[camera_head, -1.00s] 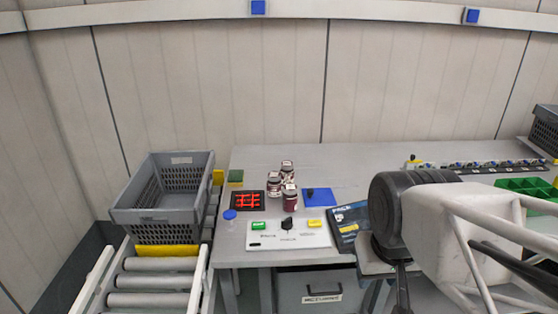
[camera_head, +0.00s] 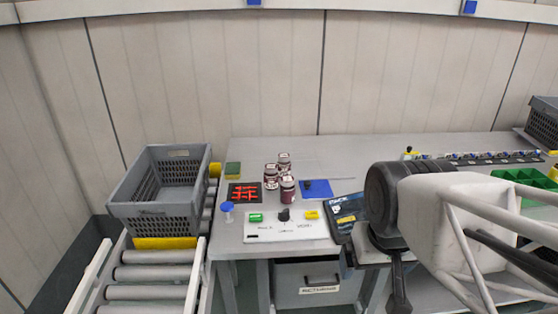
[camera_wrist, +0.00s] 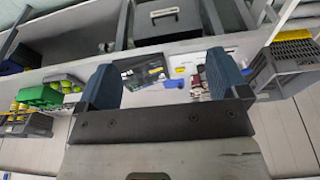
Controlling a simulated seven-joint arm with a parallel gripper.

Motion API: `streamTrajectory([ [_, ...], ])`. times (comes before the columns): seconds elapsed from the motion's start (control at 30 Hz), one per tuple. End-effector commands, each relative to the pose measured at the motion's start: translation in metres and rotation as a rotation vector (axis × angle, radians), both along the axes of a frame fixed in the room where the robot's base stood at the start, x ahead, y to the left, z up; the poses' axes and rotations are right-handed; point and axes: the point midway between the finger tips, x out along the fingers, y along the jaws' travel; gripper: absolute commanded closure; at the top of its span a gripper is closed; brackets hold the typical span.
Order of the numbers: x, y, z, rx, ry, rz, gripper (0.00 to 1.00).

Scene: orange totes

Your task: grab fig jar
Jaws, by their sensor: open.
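Three small dark-red jars with light lids and labels stand close together on the grey table in the head view: a back jar (camera_head: 284,160), a left jar (camera_head: 271,177) and a front jar (camera_head: 288,189). Their labels are too small to read, so I cannot tell which is the fig jar. My gripper (camera_wrist: 162,78) is open and empty in the wrist view, with its two blue fingers wide apart. The jars (camera_wrist: 198,88) show there beside the right finger, which partly hides them. The gripper is well away from them.
A grey crate (camera_head: 158,214) sits on the roller conveyor at left. Around the jars lie a red-and-black item (camera_head: 243,193), a blue sheet (camera_head: 317,189), a white panel (camera_head: 286,230) and a dark box (camera_head: 345,215). A green bin (camera_head: 525,178) stands at right.

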Motion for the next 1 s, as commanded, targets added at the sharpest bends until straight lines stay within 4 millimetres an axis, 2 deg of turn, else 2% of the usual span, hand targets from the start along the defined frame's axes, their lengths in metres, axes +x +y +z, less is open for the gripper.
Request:
streamTrajectory([
  [0.27,0.003,0.000,0.001,-0.001,0.001,0.003,0.07],
  [0.47,0.022,0.001,0.010,-0.003,0.006,0.025,0.07],
  [0.67,0.061,0.003,0.025,-0.007,0.016,0.071,0.07],
  [1.0,0.146,0.010,0.048,-0.015,0.032,0.169,0.07],
])
